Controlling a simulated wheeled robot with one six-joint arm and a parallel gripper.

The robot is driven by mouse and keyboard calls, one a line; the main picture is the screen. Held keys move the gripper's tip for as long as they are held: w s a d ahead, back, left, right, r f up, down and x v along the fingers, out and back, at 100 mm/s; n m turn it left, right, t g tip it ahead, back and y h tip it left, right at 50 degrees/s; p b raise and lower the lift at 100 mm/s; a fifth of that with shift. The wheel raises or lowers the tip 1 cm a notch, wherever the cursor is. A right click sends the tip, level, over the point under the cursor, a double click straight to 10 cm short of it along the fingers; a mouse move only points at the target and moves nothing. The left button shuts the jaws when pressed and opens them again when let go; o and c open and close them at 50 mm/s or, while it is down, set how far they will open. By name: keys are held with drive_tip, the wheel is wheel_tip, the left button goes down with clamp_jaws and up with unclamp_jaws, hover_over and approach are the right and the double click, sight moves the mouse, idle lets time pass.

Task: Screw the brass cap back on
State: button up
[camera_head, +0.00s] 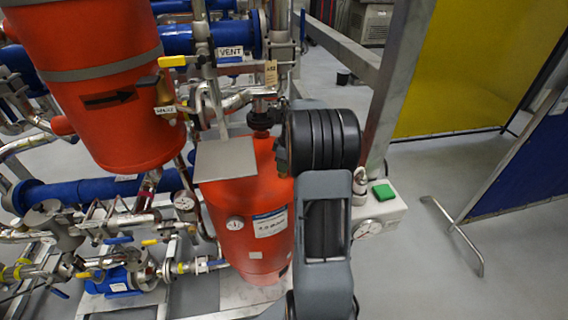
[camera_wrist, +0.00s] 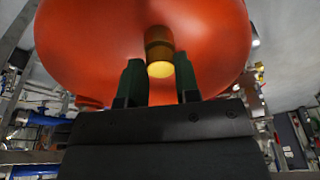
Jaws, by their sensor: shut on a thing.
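In the wrist view, a brass cap (camera_wrist: 160,68) sits between the two green fingertips of my gripper (camera_wrist: 160,80), which is shut on it. A darker brass-brown section (camera_wrist: 158,44) lies directly above the cap's bright end, against a rounded red-orange vessel surface (camera_wrist: 95,40). I cannot tell whether the cap is seated on a thread there or only held close to it. In the head view my dark arm stands in front of the lower red tank (camera_head: 240,205). My fingertips and the cap are hidden there.
A large red vessel (camera_head: 85,40) hangs at upper left, with a brass valve (camera_head: 165,108) beside it. Blue pipes (camera_head: 80,192) and gauges crowd the left. A white box with a green button (camera_head: 383,191) stands close right of my arm. Open floor (camera_head: 410,280) lies at right.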

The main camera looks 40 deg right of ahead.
drive_tip(key=m, duration=0.3)
drive_tip(key=m+h, duration=0.1)
drive_tip(key=m, duration=0.3)
drive_tip(key=shift+a+r+t, duration=0.1)
drive_tip(key=shift+r+t, duration=0.05)
drive_tip(key=shift+t, duration=0.15)
drive_tip(key=m+h, duration=0.1)
drive_tip(key=m, duration=0.3)
drive_tip(key=shift+c, duration=0.8)
drive_tip(key=shift+c, duration=0.4)
drive_tip(key=o, duration=0.7)
drive_tip(key=shift+d, duration=0.4)
drive_tip(key=shift+a, duration=0.2)
